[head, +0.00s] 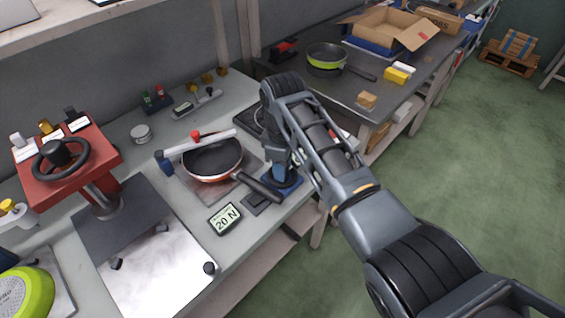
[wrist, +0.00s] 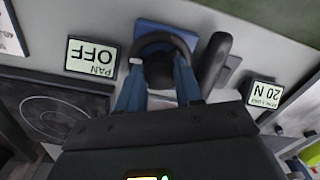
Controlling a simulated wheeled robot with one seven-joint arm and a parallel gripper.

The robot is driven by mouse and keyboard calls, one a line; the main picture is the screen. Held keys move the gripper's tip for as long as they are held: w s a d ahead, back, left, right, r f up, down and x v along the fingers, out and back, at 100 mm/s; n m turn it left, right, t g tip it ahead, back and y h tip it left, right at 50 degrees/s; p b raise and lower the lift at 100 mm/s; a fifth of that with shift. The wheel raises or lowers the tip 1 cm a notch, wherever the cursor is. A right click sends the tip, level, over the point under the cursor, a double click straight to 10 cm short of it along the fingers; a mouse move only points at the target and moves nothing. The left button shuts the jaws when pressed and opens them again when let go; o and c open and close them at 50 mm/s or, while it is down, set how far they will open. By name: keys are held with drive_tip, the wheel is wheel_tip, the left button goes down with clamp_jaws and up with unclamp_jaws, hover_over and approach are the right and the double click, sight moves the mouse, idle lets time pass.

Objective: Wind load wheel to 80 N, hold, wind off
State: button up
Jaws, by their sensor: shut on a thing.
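The load wheel (wrist: 160,42) is a dark ring with a round black hub on a blue base (wrist: 146,27). The base also shows in the head view (head: 291,185), where my arm hides the wheel. My gripper (wrist: 159,84) has its two blue fingers shut on the wheel, one on each side of the hub. In the head view my gripper (head: 282,165) points down beside the pan handle. The load display (head: 225,218) reads 20 N; it also shows upside down in the wrist view (wrist: 263,93).
A red-rimmed pan (head: 212,158) lies left of my gripper, its dark handle (wrist: 214,62) close to the wheel. A second display (wrist: 91,57) reads PAN OFF. A red stand with a black handwheel (head: 60,158) is at far left. Another bench (head: 400,105) stands behind.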

drive_tip(key=m, duration=0.6)
drive_tip(key=shift+m, duration=0.3)
drive_tip(key=m, duration=1.2)
drive_tip(key=shift+m, duration=0.3)
drive_tip(key=m, duration=0.6)
drive_tip(key=o, duration=1)
drive_tip(key=shift+o, duration=0.2)
drive_tip(key=shift+r, duration=0.1)
